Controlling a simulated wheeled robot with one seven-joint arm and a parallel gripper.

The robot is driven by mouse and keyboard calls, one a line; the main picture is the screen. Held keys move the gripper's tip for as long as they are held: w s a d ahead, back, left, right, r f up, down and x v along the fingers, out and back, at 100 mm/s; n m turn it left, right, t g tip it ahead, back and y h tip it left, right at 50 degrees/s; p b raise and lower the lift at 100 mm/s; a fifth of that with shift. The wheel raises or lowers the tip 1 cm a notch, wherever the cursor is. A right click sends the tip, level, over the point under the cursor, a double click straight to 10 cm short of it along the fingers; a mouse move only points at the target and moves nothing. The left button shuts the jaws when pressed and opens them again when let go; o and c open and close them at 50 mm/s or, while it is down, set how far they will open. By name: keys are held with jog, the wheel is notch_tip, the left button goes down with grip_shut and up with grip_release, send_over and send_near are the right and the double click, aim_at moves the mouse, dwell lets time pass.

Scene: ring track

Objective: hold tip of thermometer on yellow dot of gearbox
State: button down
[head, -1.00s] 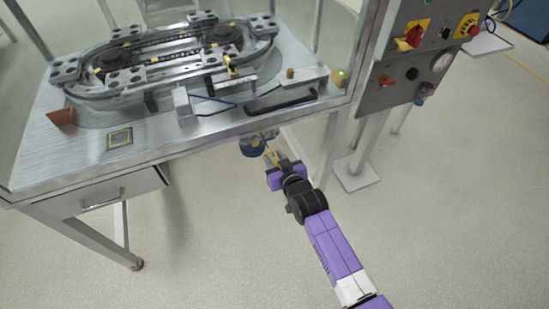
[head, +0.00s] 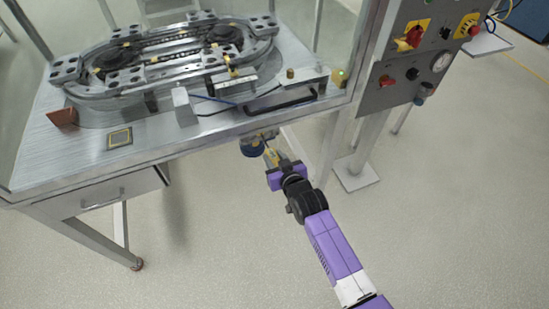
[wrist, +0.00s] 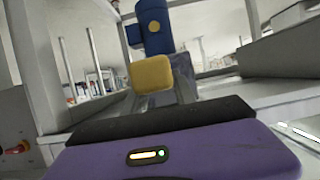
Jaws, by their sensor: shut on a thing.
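My gripper (head: 273,163) is shut on the yellow thermometer (head: 271,156). In the wrist view the thermometer's yellow body (wrist: 151,75) is just below the dot and overlaps the gearbox's lower part. The thermometer's tip is hidden behind its body, so I cannot tell whether it touches the dot.
The metal table (head: 60,165) with the ring track (head: 165,55) lies above and left of my gripper. A table leg (head: 333,150) and a control panel (head: 420,60) stand to the right. The floor (head: 440,220) in front is clear.

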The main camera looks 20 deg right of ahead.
jog(key=s+p, duration=0.6)
jog(key=s, duration=1)
dwell(0.4)
